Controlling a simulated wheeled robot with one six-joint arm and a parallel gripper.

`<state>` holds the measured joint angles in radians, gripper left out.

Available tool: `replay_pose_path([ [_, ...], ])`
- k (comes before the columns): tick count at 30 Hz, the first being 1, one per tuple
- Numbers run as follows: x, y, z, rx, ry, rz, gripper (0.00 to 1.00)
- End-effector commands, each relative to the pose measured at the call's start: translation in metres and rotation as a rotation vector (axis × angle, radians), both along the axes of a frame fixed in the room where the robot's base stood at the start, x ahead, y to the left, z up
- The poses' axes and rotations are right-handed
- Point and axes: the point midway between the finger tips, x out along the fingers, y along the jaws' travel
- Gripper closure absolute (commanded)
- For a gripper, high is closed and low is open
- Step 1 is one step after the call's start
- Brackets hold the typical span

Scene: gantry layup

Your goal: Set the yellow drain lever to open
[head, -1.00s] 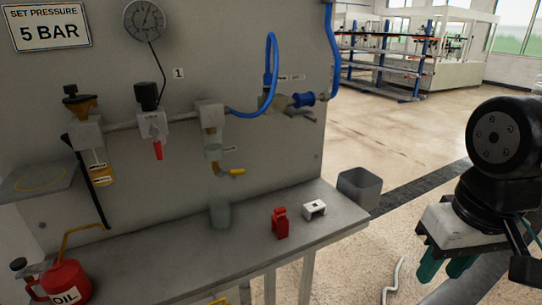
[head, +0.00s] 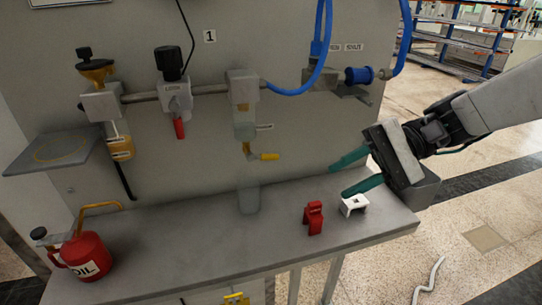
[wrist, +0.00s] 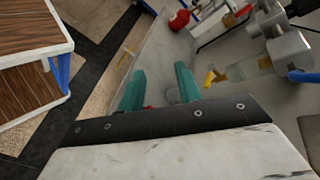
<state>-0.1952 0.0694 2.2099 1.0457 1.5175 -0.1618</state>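The yellow drain lever (head: 268,156) sits under the clear filter bowl (head: 244,124) on the wall panel and points to the right, roughly level. In the wrist view the lever (wrist: 210,77) shows right of centre, beyond the fingers. My gripper (head: 346,175) is open and empty, with two green fingers pointing left. It is to the right of the lever and apart from it, above the right part of the bench. In the wrist view my gripper (wrist: 160,88) shows the fingers spread, with nothing between them in their grip.
The grey bench (head: 185,235) holds a red oil can (head: 85,256), a red block-like part (head: 313,218), a white part (head: 354,204) and a grey cup (head: 249,198) below the lever. A red lever (head: 179,128) and blue hose (head: 317,70) are on the panel.

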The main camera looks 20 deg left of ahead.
Motion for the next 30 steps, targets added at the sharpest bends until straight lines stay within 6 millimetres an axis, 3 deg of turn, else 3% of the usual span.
replay_pose_path([
  [3,0.035,0.037,-0.011,0.143,0.119,-0.044,0.66],
  [6,0.059,0.059,-0.019,0.237,0.186,-0.086,0.66],
  [12,0.084,0.081,-0.029,0.338,0.251,-0.139,0.66],
  [30,0.060,0.151,-0.030,0.352,0.259,-0.146,0.66],
])
